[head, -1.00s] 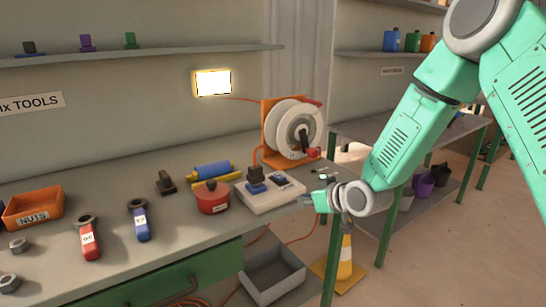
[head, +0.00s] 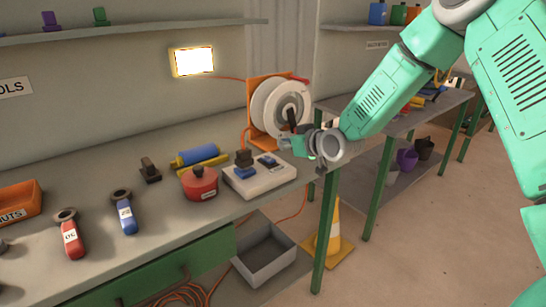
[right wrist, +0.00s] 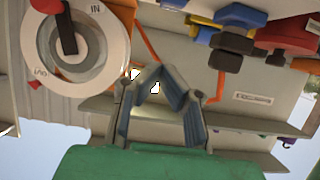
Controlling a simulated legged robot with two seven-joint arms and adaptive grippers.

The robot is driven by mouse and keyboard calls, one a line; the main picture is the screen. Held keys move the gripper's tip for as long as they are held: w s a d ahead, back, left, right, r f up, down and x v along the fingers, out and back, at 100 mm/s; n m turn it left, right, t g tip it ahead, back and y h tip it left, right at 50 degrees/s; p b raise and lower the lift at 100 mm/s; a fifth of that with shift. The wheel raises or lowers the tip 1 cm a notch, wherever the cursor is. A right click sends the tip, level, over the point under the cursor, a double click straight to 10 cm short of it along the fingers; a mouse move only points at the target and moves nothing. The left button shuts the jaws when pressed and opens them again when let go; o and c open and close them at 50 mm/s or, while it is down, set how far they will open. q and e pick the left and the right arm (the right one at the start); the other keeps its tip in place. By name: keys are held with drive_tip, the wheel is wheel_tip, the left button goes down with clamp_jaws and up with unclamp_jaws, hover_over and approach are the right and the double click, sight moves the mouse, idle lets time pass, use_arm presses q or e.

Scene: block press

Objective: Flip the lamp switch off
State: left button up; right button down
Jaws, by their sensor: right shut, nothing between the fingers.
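The wall lamp (head: 193,61) is lit, bright white in a yellow frame, at the upper middle of the head view. A white power strip (head: 262,182) lies near the bench's front edge. It carries a dark plug (head: 244,158) and blue-and-dark switch parts (head: 267,161); I cannot tell which way they are set. My right gripper (head: 284,143) is shut and empty, above and beyond the strip's right end, by the cable reel. In the right wrist view its fingertips (right wrist: 155,76) meet, apart from the plug (right wrist: 231,47). My left gripper is not in view.
The orange-framed cable reel (head: 268,104) stands close behind my right gripper; its face (right wrist: 75,45) shows in the right wrist view. A red round canister (head: 200,184) and a blue roller (head: 194,155) sit left of the strip. A grey bin (head: 264,262) is below.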

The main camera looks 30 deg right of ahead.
hover_over(273, 160)
drive_tip(key=shift+w+f, duration=0.25)
drive_tip(key=shift+f, duration=1)
drive_tip(key=shift+s+f, duration=0.2)
drive_tip(key=shift+f, duration=1)
drive_tip(key=shift+s+f, duration=0.1)
drive_tip(key=shift+f, duration=0.6)
drive_tip(key=shift+b, duration=0.3)
